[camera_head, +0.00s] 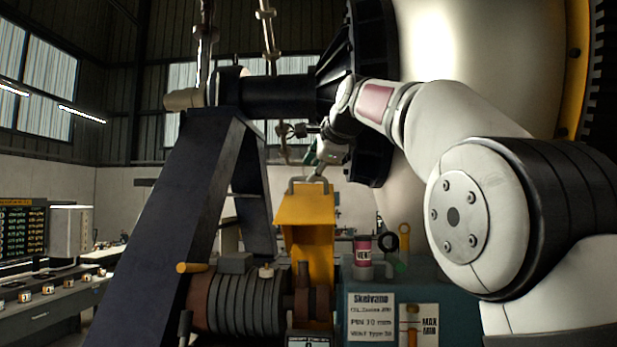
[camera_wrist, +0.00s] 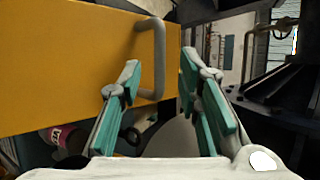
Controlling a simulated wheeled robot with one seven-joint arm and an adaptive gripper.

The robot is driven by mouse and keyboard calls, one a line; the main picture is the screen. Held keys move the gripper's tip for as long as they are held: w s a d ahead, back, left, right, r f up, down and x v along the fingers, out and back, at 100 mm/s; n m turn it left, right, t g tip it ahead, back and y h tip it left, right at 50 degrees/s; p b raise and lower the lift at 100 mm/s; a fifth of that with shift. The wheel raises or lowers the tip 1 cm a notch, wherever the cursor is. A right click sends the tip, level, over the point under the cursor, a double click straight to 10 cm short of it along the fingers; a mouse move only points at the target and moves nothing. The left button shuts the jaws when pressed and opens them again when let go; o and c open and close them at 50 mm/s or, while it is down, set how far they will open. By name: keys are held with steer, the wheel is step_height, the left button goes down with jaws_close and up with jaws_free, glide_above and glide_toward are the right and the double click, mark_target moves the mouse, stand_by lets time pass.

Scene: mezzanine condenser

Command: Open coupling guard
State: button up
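The yellow coupling guard (camera_head: 305,207) stands in the middle of the head view, between the ribbed motor and the teal housing. Its upper panel slopes, and a narrower yellow part shows below it. A grey bar handle (camera_head: 309,182) is on its top edge. In the wrist view the guard (camera_wrist: 65,65) fills the upper left, and the handle (camera_wrist: 158,58) shows between my two teal fingers. My gripper (camera_wrist: 160,65) is open, with visible gaps beside the handle. In the head view my gripper (camera_head: 319,166) is just above the handle, small and partly dark.
A ribbed motor (camera_head: 240,303) is left of the guard. A teal housing (camera_head: 378,285) with labels and a pink can (camera_head: 363,248) is on the right. A dark slanted support (camera_head: 175,225) rises at left. A large pale vessel (camera_head: 470,70) stands behind my arm.

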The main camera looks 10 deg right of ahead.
steer(key=v, duration=0.6)
stand_by(0.5)
